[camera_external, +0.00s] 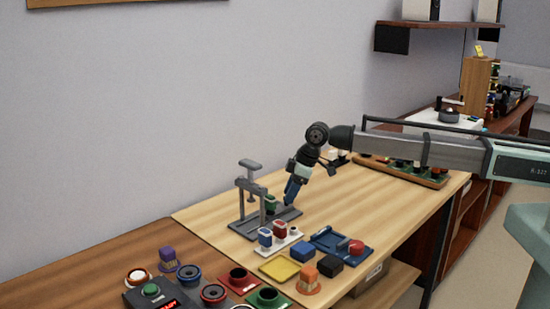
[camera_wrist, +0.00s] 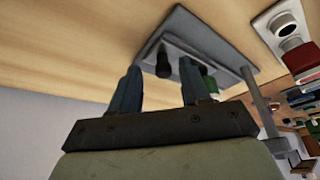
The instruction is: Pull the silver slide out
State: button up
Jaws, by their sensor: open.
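A grey fixture (camera_external: 251,226) stands on the light wooden table, with a flat base and an upright T-shaped post. In the wrist view its grey base plate (camera_wrist: 215,45) carries a paler grey slide-like bar (camera_wrist: 209,80) with a dark knob (camera_wrist: 163,68). My gripper (camera_external: 290,198) is open over the right part of the fixture. In the wrist view my gripper (camera_wrist: 160,68) shows its two blue fingers apart, with the knob appearing between them. I cannot tell whether the fingertips reach around it. A green piece (camera_external: 271,203) sits beside the post, partly hidden by my right finger in the wrist view.
A white tray (camera_external: 290,238) with red and blue pieces stands just in front of the fixture. A yellow tray (camera_external: 279,268), a blue tray (camera_external: 325,233) and small blocks lie nearer the front edge. Bare table lies right of the fixture. A wall rises behind.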

jog(key=v, duration=1.4)
jog(key=shift+f, duration=0.1)
